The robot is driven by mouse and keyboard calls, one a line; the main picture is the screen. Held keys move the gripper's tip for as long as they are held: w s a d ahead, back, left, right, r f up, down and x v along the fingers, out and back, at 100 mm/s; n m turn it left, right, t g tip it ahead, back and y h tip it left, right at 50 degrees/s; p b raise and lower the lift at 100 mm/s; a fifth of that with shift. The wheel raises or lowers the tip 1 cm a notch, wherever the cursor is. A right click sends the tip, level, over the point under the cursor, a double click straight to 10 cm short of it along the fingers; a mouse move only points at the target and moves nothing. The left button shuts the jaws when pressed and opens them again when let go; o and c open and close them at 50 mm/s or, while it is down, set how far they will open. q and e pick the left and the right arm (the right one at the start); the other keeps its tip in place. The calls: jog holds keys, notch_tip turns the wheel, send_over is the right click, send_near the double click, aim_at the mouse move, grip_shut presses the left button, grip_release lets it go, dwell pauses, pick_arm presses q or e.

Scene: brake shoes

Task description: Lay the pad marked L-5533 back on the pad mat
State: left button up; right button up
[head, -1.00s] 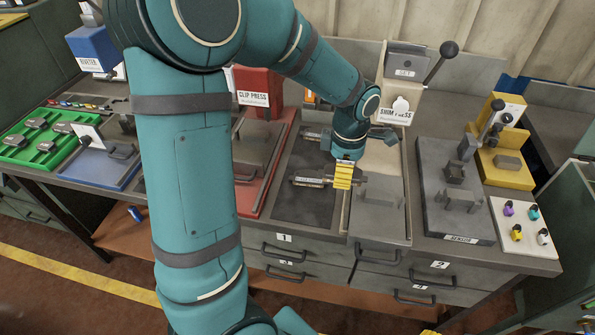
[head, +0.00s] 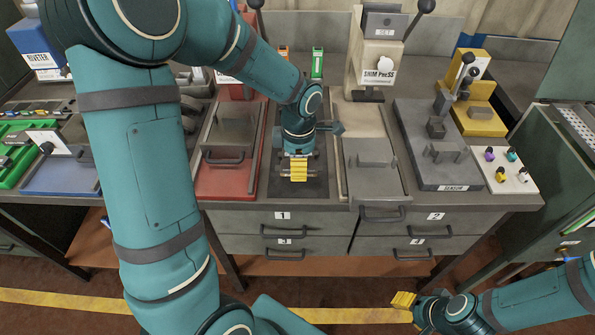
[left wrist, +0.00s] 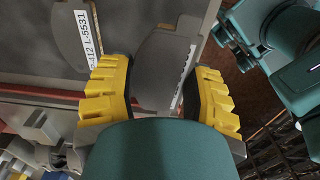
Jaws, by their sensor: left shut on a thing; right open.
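My left gripper (head: 298,170) is over the dark pad mat (head: 312,189) on the bench. In the left wrist view its yellow fingers (left wrist: 158,97) are shut on a dark grey pad (left wrist: 160,62). That pad has a white label along its right edge, seen too edge-on to read. A second grey pad (left wrist: 70,35), marked L-5531, lies to the left on the mat. The gripper hides much of the mat in the head view. I cannot tell whether the held pad touches the mat. My right gripper (head: 404,299) is open and empty, low in front of the bench.
The red clip press (head: 232,130) stands left of the mat and the shim press (head: 378,72) to its right. The grey sensor station (head: 440,150) and a white board of coloured knobs (head: 507,169) are further right. Drawers are below.

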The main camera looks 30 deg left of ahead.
aim_at(299, 183)
pick_arm(q)
jog(key=shift+f+b, duration=0.55)
jog(key=shift+f, duration=2.15)
jog(key=shift+f, duration=0.1)
jog(key=o, duration=1.2)
jog(key=shift+r, duration=0.25)
notch_tip(299, 183, up, 12)
jog(key=p, duration=0.2)
jog(key=shift+f+p, duration=0.1)
jog(key=shift+p, duration=0.3)
